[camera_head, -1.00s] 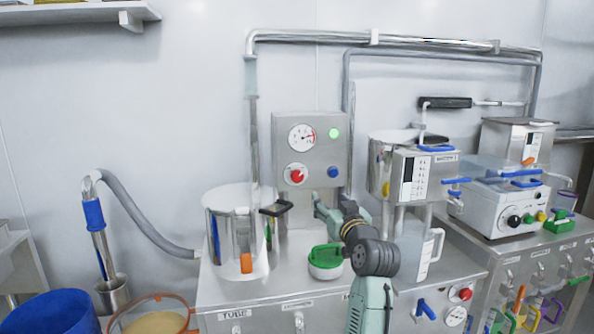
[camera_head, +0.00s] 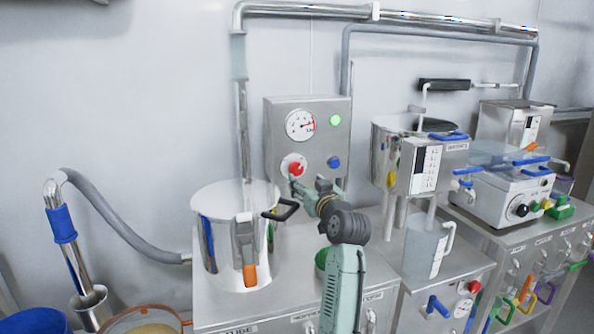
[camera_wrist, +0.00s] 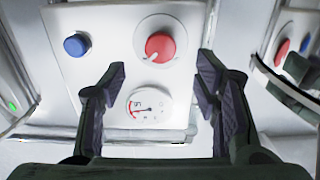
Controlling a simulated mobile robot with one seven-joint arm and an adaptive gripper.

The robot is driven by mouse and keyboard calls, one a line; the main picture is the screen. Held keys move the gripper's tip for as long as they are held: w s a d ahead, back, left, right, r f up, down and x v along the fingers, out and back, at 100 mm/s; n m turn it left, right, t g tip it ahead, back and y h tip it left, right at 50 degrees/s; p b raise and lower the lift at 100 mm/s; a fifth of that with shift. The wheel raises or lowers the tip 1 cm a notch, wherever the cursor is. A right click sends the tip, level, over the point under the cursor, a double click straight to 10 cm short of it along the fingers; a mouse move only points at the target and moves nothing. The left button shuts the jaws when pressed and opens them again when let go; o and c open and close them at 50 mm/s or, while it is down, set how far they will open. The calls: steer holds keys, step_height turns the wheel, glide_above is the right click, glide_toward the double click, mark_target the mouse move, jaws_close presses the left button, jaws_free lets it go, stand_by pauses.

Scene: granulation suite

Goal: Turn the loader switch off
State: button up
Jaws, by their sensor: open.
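The control box (camera_head: 307,140) stands on the counter with a round gauge, a lit green lamp (camera_head: 335,120), a red rotary switch (camera_head: 293,166) and a blue button (camera_head: 333,162). In the wrist view, upside down, the red switch (camera_wrist: 160,47) has a white pointer mark and sits beyond and between the fingertips. The gauge (camera_wrist: 148,106) shows between the fingers and the blue button (camera_wrist: 76,45) to the left. My gripper (camera_wrist: 160,72) is open and empty, facing the panel. In the head view my gripper (camera_head: 296,186) is just below the red switch; its fingers are partly unclear.
A green-lidded container (camera_head: 321,258) is partly behind my arm. A hopper (camera_head: 388,165) and a jug (camera_head: 424,248) stand to the right.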

mark_target(297, 171)
steer(key=p+x, duration=0.2)
steer(key=x, duration=0.6)
steer(key=shift+f, duration=0.1)
steer(key=c, duration=1.1)
steer(key=shift+c, duration=0.2)
